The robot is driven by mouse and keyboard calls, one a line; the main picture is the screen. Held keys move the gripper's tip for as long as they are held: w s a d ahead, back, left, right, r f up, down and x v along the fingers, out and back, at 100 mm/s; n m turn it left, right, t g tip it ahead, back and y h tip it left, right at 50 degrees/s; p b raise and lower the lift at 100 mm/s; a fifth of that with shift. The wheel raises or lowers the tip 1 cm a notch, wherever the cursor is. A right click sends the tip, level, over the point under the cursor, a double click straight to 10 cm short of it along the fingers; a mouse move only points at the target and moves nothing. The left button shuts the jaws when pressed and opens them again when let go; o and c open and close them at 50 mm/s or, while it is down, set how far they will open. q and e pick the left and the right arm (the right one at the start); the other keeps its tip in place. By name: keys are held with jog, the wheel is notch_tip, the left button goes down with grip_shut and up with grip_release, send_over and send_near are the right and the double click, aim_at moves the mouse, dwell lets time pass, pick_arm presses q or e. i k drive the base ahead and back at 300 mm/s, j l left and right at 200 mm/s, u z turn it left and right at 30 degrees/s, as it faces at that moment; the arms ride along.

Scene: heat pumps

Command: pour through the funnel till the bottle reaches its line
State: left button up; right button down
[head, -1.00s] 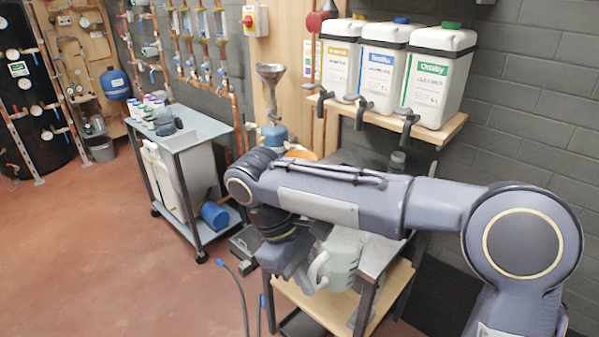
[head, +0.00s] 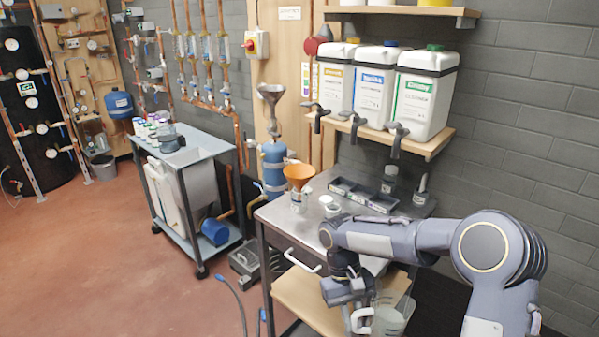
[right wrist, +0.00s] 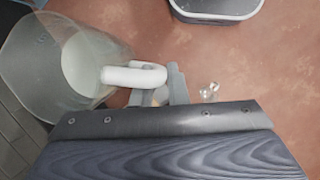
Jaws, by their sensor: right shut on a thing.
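My right gripper (head: 352,300) is shut on the white handle of a translucent jug (head: 393,314). It holds the jug beside the right part of the workbench, low in the head view. In the right wrist view the jug (right wrist: 40,60) is at the left, with pale liquid inside, and the gripper (right wrist: 165,85) is closed at its handle. The orange funnel (head: 298,171) stands on the bench's left side, apart from the jug. A small clear bottle (head: 298,201) shows under it; its line and fill level are too small to read. My left gripper is not in view.
The metal workbench (head: 283,222) holds small white tubs (head: 328,204) and a dark divided tray (head: 362,196). Three tapped canisters (head: 424,95) stand on a wall shelf (head: 440,143) above. A blue-topped cart (head: 200,145) is at the left. Red floor in front is open.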

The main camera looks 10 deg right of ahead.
aim_at(298, 175)
jog(key=i+j+z, duration=0.1)
jog(key=z, duration=0.3)
jog(key=j+z, duration=0.2)
jog(key=z, duration=0.25)
jog(key=i+j+z, duration=0.2)
jog(key=j, duration=0.45)
jog(key=i+j+z, duration=0.1)
jog(key=j+z, duration=0.15)
jog(key=j, duration=0.45)
jog(key=j+z, duration=0.2)
jog(key=j, duration=0.45)
jog(key=i, duration=0.05)
